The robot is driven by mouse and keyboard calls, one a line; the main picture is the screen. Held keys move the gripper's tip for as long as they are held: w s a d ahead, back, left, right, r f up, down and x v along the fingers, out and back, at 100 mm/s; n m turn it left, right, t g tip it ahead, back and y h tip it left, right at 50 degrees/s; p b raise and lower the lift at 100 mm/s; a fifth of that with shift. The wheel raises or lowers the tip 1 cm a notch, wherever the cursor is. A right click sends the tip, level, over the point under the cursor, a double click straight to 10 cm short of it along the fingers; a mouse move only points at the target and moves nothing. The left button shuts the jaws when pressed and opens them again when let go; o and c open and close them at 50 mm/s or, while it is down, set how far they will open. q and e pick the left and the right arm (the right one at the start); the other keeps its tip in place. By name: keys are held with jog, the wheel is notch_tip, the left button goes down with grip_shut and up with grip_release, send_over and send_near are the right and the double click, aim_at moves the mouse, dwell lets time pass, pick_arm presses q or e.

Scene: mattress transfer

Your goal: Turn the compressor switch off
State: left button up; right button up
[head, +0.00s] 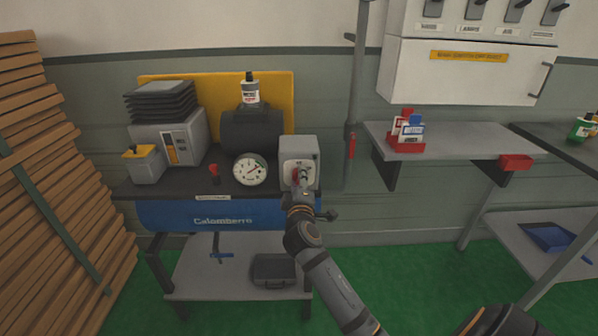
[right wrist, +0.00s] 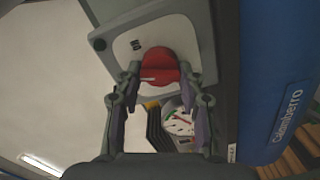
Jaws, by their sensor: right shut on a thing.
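The compressor (head: 224,214) has a blue tank lettered "Calomberro" and a dark top. At its right end stands a grey switch box (head: 298,147) with a white face and a red rotary switch (head: 297,176). In the right wrist view, the red switch (right wrist: 159,66) shows a white mark, and a small dark label is on the white face. My right gripper (head: 301,182) is at the switch, its fingers on both sides of the knob, shut on it. The fingertips (right wrist: 159,73) also show in the right wrist view. My left gripper is out of view.
A round gauge (head: 250,169) sits left of the switch box, with a small red knob (head: 214,172) beside it. A valve handle (head: 326,215) sticks out at right. A shelf (head: 455,142) and a white wall cabinet (head: 460,70) are at right; stacked wooden slats (head: 45,180) stand left.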

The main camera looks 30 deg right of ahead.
jog(key=shift+n+p, duration=1.6)
jog(key=shift+n, duration=0.5)
jog(key=o, duration=1.2)
